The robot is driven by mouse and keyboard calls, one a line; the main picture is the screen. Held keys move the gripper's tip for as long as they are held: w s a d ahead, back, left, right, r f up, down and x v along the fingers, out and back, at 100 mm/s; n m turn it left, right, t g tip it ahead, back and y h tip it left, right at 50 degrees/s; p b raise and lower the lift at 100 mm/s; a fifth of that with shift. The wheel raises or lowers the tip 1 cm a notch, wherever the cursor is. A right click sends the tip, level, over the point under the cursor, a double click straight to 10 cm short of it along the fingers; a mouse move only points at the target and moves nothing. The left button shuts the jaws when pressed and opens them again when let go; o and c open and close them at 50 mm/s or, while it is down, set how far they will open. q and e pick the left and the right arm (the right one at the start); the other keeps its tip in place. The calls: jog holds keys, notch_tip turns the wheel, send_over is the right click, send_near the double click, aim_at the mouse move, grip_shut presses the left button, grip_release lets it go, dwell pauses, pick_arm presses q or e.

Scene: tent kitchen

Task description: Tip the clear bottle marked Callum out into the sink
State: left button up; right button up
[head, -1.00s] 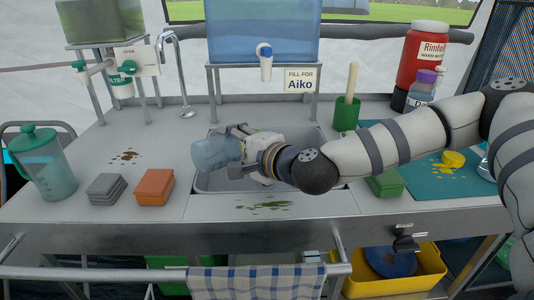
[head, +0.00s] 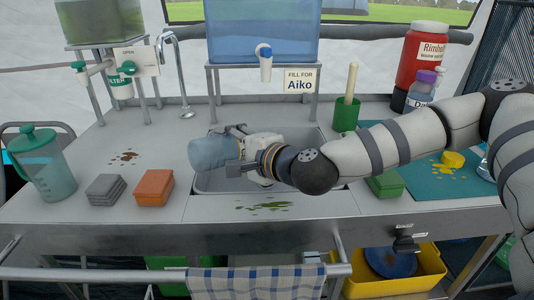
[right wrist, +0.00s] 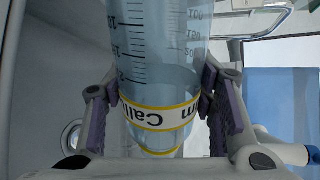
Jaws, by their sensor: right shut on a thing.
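The clear bottle (head: 212,153) lies nearly on its side over the left part of the sink (head: 318,180) in the head view. My right gripper (head: 238,150) is shut around it. In the right wrist view the bottle (right wrist: 160,60) shows measuring marks and a yellow-edged label (right wrist: 160,117) that reads "Call...m" upside down, partly cut off by the curve. The gripper's purple pads (right wrist: 158,112) press on both sides near the label. Whether liquid is in the bottle or running out is not clear. My left gripper is not in view.
A tap (head: 180,75) stands behind. A green cup (head: 346,116) is behind my arm. A green stain (head: 263,206) marks the front edge.

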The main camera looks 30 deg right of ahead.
jog(key=shift+d+r+m+y, duration=0.25)
jog(key=shift+r+m+y, duration=0.05)
jog(key=shift+r+m, duration=0.3)
dwell(0.5)
